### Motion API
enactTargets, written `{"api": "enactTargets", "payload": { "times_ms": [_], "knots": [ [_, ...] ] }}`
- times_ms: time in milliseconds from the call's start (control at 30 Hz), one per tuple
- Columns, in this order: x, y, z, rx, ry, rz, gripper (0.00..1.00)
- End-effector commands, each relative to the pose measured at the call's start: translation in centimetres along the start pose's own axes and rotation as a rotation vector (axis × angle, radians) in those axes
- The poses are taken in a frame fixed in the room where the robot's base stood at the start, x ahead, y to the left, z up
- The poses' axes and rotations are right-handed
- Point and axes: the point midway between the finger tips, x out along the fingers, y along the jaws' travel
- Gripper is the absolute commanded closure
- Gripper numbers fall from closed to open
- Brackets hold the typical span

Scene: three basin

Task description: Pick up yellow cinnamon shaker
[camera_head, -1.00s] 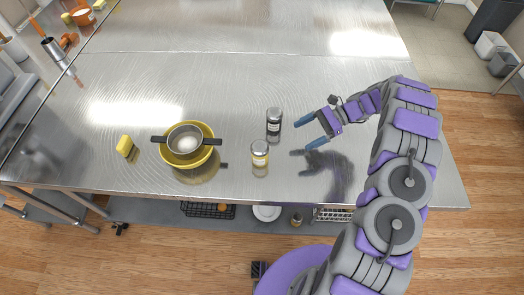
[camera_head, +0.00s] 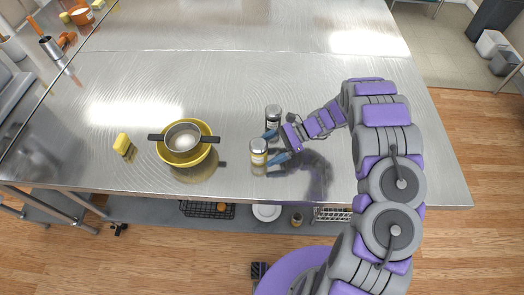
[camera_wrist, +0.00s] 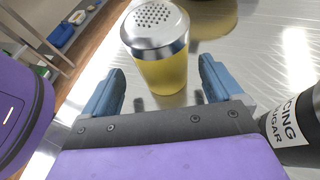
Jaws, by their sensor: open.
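The yellow cinnamon shaker (camera_head: 258,154) stands upright on the steel table, with a silver perforated lid. In the wrist view the shaker (camera_wrist: 160,68) is just ahead of and partly between the two blue fingers of my gripper (camera_wrist: 160,90). In the head view my gripper (camera_head: 275,147) is open beside the shaker's right side, low over the table. I see no finger closed on it. A dark shaker (camera_head: 273,117) stands just behind; its label (camera_wrist: 290,124) reads partly "CING SUGAR" at the right of the wrist view.
A yellow bowl (camera_head: 164,155) with a handled strainer (camera_head: 183,133) in it sits to the left. A yellow sponge (camera_head: 122,144) lies farther left. The table's front edge is close by. The table behind the shakers is clear.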

Motion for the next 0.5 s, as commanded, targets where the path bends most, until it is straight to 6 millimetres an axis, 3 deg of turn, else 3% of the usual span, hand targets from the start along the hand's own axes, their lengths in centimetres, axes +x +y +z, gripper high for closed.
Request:
{"api": "enactTargets", "payload": {
  "times_ms": [200, 500],
  "knots": [
    [2.9, -0.2, -0.1, -0.002, 0.0, 0.003, 0.07],
    [2.6, 0.0, -0.2, -0.004, -0.006, -0.001, 0.07]
  ]
}}
